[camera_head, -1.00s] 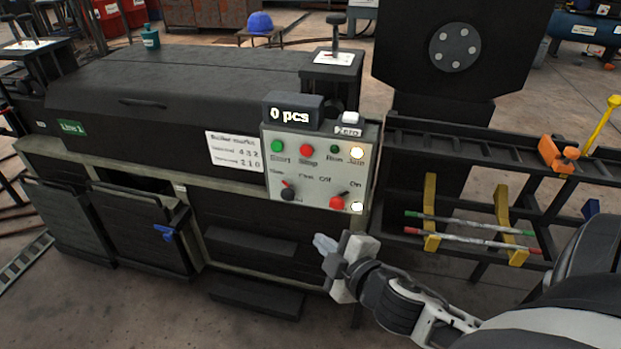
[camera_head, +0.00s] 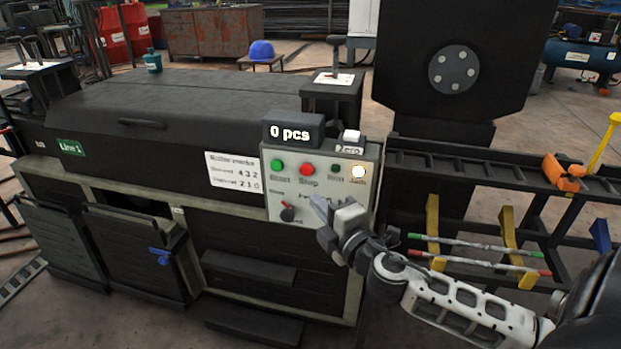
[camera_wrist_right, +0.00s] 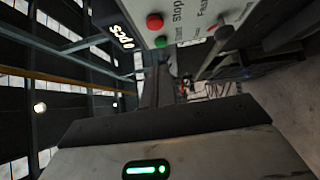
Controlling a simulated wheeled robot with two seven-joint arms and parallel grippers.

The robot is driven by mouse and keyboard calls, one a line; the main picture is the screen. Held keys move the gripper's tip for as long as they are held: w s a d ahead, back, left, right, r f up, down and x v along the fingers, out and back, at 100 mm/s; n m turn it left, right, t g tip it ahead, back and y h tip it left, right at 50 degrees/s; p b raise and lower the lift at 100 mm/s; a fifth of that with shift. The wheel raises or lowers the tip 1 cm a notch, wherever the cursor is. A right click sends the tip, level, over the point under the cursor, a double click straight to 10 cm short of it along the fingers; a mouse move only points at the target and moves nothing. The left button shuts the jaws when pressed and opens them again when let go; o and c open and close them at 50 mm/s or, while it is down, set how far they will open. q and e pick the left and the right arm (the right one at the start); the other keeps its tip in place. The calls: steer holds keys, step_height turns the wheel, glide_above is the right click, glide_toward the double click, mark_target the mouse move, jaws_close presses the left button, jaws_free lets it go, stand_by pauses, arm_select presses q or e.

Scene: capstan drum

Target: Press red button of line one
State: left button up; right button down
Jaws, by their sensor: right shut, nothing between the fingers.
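The red button (camera_head: 306,169), labelled Stop, sits on the grey control panel (camera_head: 356,186) of the machine marked Line 1 (camera_head: 70,147). A green button (camera_head: 278,166) is to its left. My right gripper (camera_head: 318,205) is shut and empty, in front of the lower part of the panel, below and slightly right of the red button. It hides the lower right knob. In the right wrist view, the red button (camera_wrist_right: 154,22) and green button (camera_wrist_right: 160,42) show near the top, the panel being turned sideways. My left gripper is not in view.
A display reading 0 pcs (camera_head: 293,133) and a white Zero button (camera_head: 351,136) top the panel. To the right stands a dark rack (camera_head: 465,174) with coloured rods. A notice (camera_head: 234,172) is left of the panel.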

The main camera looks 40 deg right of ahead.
glide_toward(301, 171)
steer(key=w+a, duration=0.3)
steer(key=w+d, duration=0.2)
steer(key=d, duration=0.1)
steer(key=shift+w+d+r, duration=0.1)
steer(key=shift+w+d, duration=0.1)
steer(key=shift+w, duration=0.2)
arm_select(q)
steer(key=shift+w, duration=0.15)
arm_select(e)
steer(key=shift+d, duration=0.1)
